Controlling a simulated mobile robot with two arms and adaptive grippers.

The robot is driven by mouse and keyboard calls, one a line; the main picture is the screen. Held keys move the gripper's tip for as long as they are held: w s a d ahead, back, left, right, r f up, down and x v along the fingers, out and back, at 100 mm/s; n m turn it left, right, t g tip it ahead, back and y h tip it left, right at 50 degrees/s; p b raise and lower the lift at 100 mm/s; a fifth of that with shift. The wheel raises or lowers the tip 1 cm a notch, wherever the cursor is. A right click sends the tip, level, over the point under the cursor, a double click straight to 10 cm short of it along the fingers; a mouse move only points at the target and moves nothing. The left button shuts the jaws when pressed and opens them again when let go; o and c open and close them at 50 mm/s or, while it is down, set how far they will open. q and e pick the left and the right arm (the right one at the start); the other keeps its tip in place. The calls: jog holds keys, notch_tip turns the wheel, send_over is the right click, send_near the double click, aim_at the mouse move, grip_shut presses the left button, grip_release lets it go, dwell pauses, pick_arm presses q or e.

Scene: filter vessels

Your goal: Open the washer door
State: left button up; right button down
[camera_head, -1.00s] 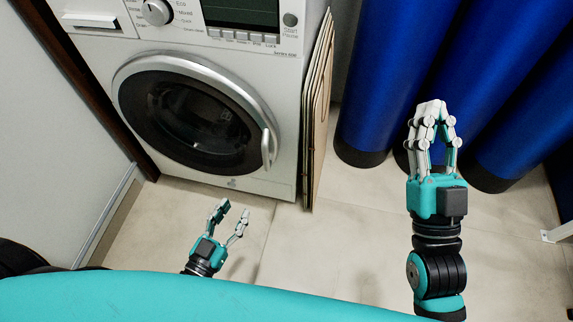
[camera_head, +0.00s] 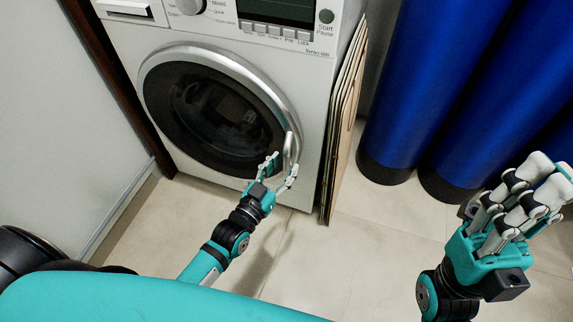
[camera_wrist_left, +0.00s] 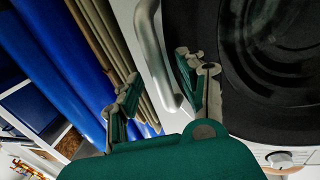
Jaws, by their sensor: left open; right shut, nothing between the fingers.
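The white washer (camera_head: 313,104) stands at the upper middle of the head view. Its round dark door (camera_head: 215,115) with a silver rim looks closed. The door's curved silver handle (camera_head: 288,150) is on the right side of the rim. My left gripper (camera_head: 281,171) is open at the lower end of the handle. In the left wrist view the handle (camera_wrist_left: 152,50) runs down between the open fingers of my left gripper (camera_wrist_left: 163,90); I cannot tell whether they touch it. My right gripper (camera_head: 540,180) is shut and empty at the right, away from the washer.
Flat boards (camera_head: 343,120) lean against the washer's right side. Several tall blue cylinders (camera_head: 425,90) with black bases stand further right. A pale wall panel (camera_head: 60,130) is at the left. The tiled floor (camera_head: 345,240) in front is clear.

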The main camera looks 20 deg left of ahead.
pick_arm(q)
jog(key=shift+x, duration=1.05)
grip_shut()
